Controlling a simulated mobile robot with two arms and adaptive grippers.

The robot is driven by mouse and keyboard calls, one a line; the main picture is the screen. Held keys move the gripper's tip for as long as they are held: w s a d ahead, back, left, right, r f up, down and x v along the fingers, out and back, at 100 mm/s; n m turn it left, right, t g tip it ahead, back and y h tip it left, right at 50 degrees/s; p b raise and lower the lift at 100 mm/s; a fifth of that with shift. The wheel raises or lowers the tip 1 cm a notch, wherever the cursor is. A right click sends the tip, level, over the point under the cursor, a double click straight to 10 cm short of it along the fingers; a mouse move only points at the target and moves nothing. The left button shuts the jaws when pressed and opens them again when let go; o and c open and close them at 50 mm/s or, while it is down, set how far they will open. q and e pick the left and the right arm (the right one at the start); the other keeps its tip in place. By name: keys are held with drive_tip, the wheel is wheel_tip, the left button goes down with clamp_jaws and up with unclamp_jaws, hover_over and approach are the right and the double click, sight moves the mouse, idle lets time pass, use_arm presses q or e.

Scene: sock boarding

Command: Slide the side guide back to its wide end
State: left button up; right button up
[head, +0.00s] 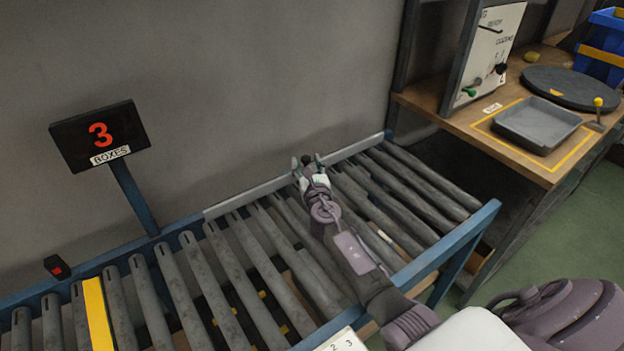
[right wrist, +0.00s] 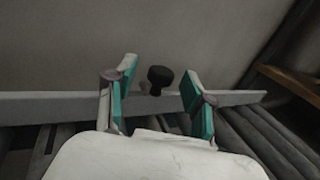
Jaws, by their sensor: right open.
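The side guide (head: 250,193) is a long pale grey rail along the back of the roller conveyor, against the wall side. It also shows in the right wrist view (right wrist: 50,104), running across the picture. A black knob (right wrist: 160,77) stands at the guide, between my finger pads. My right gripper (head: 307,161) is open at about the middle of the guide. In the right wrist view its two teal-padded fingers (right wrist: 155,98) are on either side of the knob, apart from it. My left gripper is out of view.
The roller conveyor (head: 215,285) has a yellow strip (head: 97,312) at the left. At the right is a wooden bench (head: 450,115) with a grey tray (head: 537,125) and a dark round plate (head: 572,87).

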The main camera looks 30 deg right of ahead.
drive_tip(key=v, duration=0.9)
drive_tip(key=shift+r, duration=0.1)
